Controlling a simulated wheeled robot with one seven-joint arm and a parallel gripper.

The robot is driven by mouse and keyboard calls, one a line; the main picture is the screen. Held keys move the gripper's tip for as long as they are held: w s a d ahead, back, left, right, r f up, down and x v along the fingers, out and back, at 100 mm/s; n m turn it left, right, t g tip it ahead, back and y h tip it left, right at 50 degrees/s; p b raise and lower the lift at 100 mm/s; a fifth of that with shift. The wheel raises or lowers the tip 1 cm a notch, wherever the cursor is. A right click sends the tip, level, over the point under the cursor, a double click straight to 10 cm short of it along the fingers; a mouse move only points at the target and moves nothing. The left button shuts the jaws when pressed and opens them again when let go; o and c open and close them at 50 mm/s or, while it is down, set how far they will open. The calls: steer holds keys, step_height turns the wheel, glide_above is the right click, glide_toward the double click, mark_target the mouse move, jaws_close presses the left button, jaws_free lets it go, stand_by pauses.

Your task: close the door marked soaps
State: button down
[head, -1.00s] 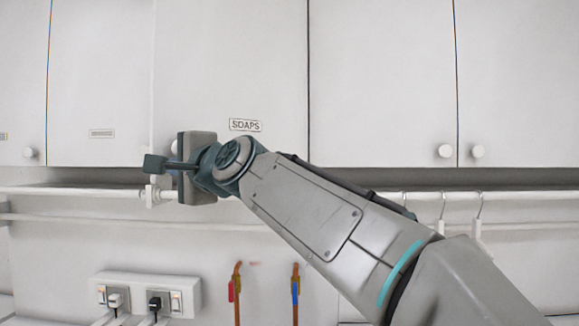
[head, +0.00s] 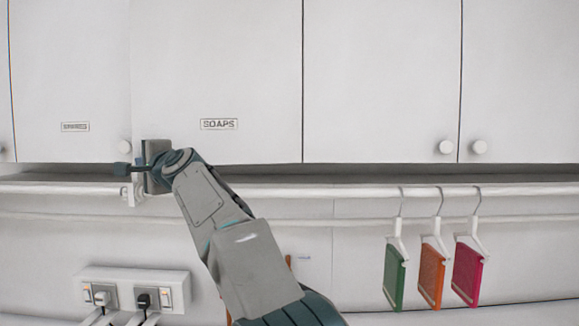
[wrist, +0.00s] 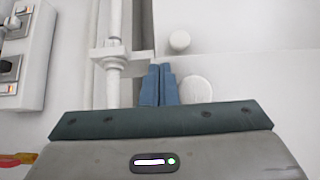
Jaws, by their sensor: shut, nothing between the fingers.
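The door marked SOAPS (head: 255,75) is a white wall-cabinet door with its label near the lower edge. It looks nearly in line with its neighbours, perhaps a little proud of them; I cannot tell whether it is fully closed. My gripper (head: 122,171) is shut and empty at the door's lower left corner, its fingers pointing left. In the wrist view the shut fingertips (wrist: 160,70) are beside a larger round white knob (wrist: 196,89), which appears to be the SOAPS door's. I cannot tell if they touch. In the head view my gripper hides that knob.
The neighbouring door (head: 70,60) on the left has its own knob (wrist: 180,41) close by. A white rail (head: 300,192) runs below the cabinets, with a bracket near my gripper. Green, orange and pink items (head: 432,272) hang on the right. A socket panel (head: 135,288) is at lower left.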

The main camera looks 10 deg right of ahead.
steer(key=shift+m+t+h, duration=0.7)
steer(key=shift+h, duration=0.2)
steer(key=shift+w+a+p, duration=0.15)
steer(key=shift+w+p, duration=0.25)
steer(key=shift+w, duration=0.6)
steer(key=shift+w+a+p, duration=0.1)
steer(key=shift+w+p, duration=0.3)
steer(key=shift+w, duration=0.6)
